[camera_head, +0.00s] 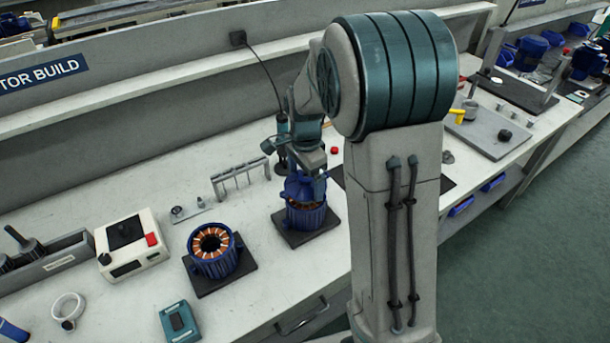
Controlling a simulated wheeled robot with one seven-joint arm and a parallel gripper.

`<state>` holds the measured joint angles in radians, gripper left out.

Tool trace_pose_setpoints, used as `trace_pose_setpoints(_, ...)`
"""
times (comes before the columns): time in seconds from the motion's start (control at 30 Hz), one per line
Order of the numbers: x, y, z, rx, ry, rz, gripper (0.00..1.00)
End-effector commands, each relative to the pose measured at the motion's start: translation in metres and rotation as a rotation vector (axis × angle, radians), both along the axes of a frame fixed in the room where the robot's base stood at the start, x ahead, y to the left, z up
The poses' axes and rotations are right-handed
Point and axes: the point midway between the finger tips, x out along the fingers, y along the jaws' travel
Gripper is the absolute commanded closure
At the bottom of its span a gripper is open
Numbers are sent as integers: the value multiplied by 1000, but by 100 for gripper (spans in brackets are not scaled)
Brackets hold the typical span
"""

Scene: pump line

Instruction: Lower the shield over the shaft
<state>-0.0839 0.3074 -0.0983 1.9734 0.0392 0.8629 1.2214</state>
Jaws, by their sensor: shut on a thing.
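A blue end shield (299,188) is in my gripper (303,176), just above a blue motor housing (305,218). The gripper is shut on the shield from above. Copper windings show in a narrow band between the shield and the housing. The housing stands upright on a dark square pad (291,236). The shaft is hidden by the shield and gripper. I cannot tell whether the shield touches the housing or is fully level.
A second, open blue stator (213,262) with copper windings stands on a dark pad to the left. A small metal rack (238,176) is behind it. A white box (131,246) with a red button and a teal device (179,322) are further left. My arm blocks the right side.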

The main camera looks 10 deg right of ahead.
Motion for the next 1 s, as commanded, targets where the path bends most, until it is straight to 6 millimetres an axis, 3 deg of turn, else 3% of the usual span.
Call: trace_pose_setpoints(1.0, 0, 0, -28, 0, -1, 0, 25)
